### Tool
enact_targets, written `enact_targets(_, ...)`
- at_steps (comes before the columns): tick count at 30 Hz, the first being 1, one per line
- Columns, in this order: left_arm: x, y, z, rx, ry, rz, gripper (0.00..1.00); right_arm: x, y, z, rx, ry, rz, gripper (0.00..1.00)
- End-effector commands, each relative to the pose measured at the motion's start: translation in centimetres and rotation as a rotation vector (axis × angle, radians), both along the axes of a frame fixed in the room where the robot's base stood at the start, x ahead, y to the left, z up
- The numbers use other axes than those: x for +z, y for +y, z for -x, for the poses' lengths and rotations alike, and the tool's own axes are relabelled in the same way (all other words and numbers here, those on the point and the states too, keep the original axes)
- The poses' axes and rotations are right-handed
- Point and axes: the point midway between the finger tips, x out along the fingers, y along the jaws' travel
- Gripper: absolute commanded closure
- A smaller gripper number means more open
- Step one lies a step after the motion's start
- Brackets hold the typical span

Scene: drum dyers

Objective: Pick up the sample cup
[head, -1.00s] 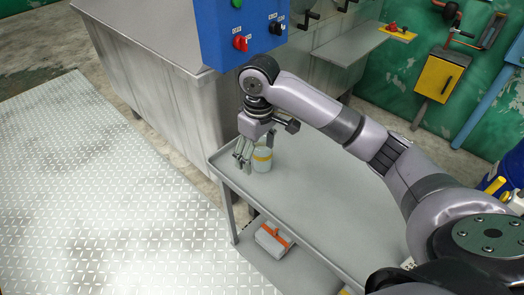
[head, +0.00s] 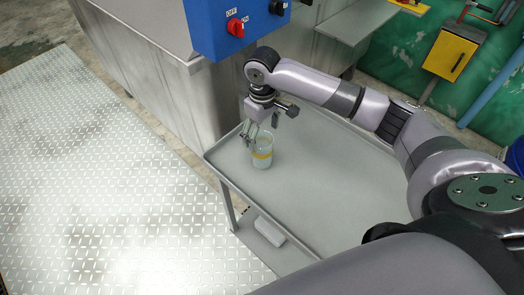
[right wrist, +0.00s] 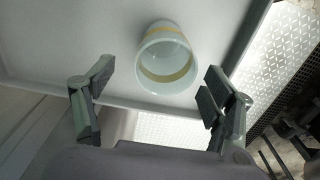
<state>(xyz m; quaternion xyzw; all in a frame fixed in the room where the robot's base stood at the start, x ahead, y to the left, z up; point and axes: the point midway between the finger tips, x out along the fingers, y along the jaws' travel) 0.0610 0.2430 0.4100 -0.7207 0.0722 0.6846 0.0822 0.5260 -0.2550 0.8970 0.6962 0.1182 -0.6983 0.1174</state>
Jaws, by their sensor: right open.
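The sample cup (head: 262,151) is a pale, translucent cup with a yellow band, standing upright on the grey cart top near its left end. In the right wrist view the cup (right wrist: 166,60) appears ahead of and between the fingers, with clear gaps on both sides. My right gripper (head: 256,140) is open and empty, its fingers beside the cup's upper left in the head view. The open fingers also show in the right wrist view (right wrist: 155,95). I cannot tell whether a finger touches the cup. My left gripper is not in view.
The cart (head: 300,215) has a raised rim and a lower shelf holding a white block (head: 271,229). A blue control box (head: 235,25) with a red switch hangs just beyond the gripper, on a metal tank (head: 150,70). The cart top right of the cup is clear.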

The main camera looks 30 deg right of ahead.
Motion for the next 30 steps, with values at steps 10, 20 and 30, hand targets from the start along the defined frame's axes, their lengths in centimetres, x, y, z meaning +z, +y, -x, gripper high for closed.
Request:
enact_targets(10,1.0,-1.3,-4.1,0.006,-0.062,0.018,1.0,-3.0,0.2,0.3,0.001,0.002,0.0,0.23)
enact_targets(20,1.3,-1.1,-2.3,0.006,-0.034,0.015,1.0,-6.6,0.3,0.5,0.002,-0.001,0.0,0.23)
enact_targets(30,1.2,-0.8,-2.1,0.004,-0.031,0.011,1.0,-6.6,0.3,0.4,0.001,-0.002,0.0,0.33)
